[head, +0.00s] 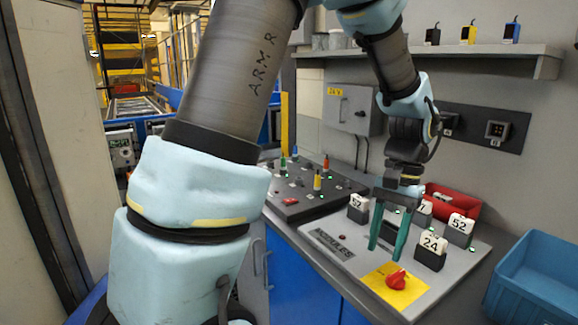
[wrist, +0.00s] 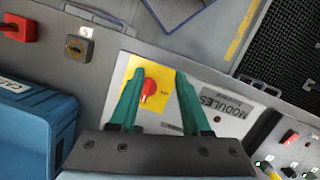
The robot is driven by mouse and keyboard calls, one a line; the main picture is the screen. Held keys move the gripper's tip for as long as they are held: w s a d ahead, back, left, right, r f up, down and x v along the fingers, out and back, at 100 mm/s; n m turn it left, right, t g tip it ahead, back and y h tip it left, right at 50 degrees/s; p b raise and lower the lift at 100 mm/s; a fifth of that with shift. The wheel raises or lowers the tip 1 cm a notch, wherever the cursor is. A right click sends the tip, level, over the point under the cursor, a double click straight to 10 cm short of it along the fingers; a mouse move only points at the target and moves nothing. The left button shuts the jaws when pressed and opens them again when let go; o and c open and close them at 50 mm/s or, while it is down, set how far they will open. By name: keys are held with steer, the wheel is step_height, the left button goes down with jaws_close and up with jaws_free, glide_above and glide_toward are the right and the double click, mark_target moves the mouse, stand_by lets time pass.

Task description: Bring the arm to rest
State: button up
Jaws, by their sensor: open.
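My arm reaches from the left over to the right side of the head view, with its end bent down over the module panel (head: 335,243). My gripper (head: 387,250) points down with two green fingers apart and nothing between them. In the head view the fingertips appear just behind the red rotary knob (head: 396,279) on its yellow plate (head: 411,293). In the wrist view my gripper (wrist: 158,75) frames the same red knob (wrist: 149,88) between its fingers. The exact height above the panel is hard to tell.
Numbered modules stand around the gripper: one marked 24 (head: 431,252), one marked 52 (head: 459,230), others behind. A red bin (head: 462,202) is behind them. A blue crate (head: 540,275) is at right. A shelf (head: 480,50) and wall box (head: 352,108) are behind the arm.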

steer(key=w+a+f+n+t+h, duration=0.1)
steer(key=w+a+n, duration=0.1)
steer(key=a, duration=1)
steer(key=w+a+n+t+h, duration=0.1)
steer(key=a+n, duration=0.4)
steer(key=a, duration=0.8)
steer(key=shift+w+f+t, duration=0.35)
steer(key=shift+t, duration=0.45)
